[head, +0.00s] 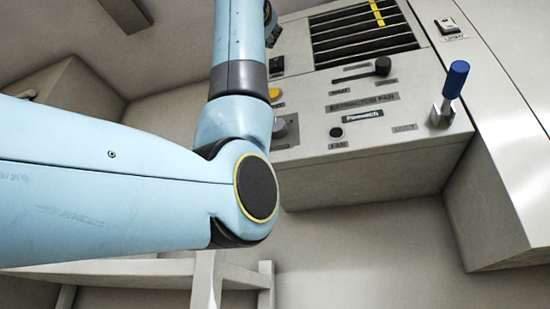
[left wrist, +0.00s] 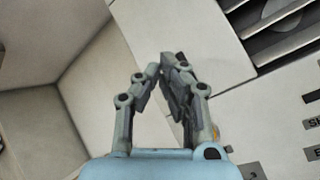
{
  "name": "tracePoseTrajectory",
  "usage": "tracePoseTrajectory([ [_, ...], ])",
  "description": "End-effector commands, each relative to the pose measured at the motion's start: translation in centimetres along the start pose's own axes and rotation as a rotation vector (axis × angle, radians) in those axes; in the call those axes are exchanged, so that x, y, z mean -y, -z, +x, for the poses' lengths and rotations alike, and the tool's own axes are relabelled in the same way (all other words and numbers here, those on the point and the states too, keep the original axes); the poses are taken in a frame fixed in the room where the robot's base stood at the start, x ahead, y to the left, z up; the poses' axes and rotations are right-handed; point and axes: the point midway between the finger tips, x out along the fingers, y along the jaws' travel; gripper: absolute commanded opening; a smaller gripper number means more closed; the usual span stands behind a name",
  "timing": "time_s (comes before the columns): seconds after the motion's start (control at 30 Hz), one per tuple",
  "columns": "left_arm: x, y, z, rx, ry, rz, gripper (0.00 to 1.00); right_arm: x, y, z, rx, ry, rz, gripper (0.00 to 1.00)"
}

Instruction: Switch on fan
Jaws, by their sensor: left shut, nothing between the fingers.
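A grey control panel (head: 360,150) carries the extractor fan controls. A label reading "EXTRACTOR FAN" (head: 362,103) sits mid-panel. A small round black button (head: 336,132) sits just above a label reading "FAN" (head: 338,145). A black-knobbed slider (head: 382,66) is higher up, under the slatted vent (head: 360,35), which also shows in the left wrist view (left wrist: 285,35). My left gripper (left wrist: 172,65) is shut and empty, in front of a plain pale panel face left of the vent. In the head view my left arm hides most of it. My right gripper is not in view.
A blue-handled lever (head: 455,80) stands out from the panel's right side. A light switch (head: 448,26) is at the upper right. A yellow button (head: 274,94) and a grey knob (head: 285,130) sit close beside my left arm. A pale frame (head: 235,277) stands below.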

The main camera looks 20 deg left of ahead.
Motion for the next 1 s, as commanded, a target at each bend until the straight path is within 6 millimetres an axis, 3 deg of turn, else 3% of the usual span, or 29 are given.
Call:
tracePoseTrajectory([
  [0.33, 1.7, 1.7, 2.5, 0.000, 0.001, 0.000, 0.00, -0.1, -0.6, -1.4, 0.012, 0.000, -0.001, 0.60],
  [1.0, 2.0, 2.0, 2.7, 0.000, 0.000, 0.000, 0.00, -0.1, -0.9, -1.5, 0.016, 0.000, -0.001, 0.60],
])
